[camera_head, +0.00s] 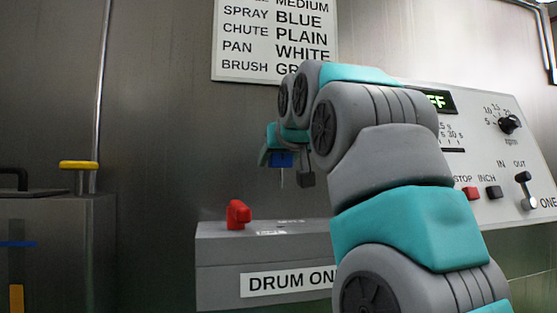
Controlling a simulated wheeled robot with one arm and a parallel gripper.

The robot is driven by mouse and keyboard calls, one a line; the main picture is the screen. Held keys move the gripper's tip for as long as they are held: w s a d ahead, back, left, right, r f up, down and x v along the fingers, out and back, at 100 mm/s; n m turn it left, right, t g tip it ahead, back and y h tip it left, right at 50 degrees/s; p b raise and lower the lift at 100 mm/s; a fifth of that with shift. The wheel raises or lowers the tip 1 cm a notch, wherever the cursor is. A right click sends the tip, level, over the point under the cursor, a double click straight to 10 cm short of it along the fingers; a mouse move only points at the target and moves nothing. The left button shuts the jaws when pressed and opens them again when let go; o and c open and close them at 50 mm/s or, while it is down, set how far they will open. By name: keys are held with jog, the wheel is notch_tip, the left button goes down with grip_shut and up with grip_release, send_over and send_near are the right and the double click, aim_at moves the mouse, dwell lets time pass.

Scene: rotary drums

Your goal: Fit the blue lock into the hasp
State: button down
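My gripper (283,158) hangs above the grey box labelled DRUM ONE, at the far end of my arm. A small blue block, which looks like the blue lock (282,160), sits at the gripper's fingers and appears held there. A thin pale line hangs below it, perhaps its shackle. A red handle (238,214) stands on top of the grey box (222,255), below and left of the lock and apart from it. I cannot make out a separate hasp; small pale and dark details show on the box top. My arm hides the box's right end.
A control panel (490,150) with knobs, buttons and a lever is on the right, partly behind my arm. A sign (272,40) hangs on the back wall. A grey cabinet (60,250) with a yellow-topped part (79,165) stands at left. The air left of the gripper is clear.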

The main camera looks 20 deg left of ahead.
aim_at(280, 185)
jog(key=shift+f, duration=0.1)
notch_tip(280, 185, down, 6)
jog(key=b, duration=0.5)
jog(key=shift+f+b, duration=2.15)
jog(key=shift+f, duration=0.3)
dwell(1.9)
jog(key=shift+c, duration=0.8)
grip_release()
jog(key=shift+d, duration=0.1)
jog(key=shift+v, duration=3.95)
jog(key=shift+s, duration=0.1)
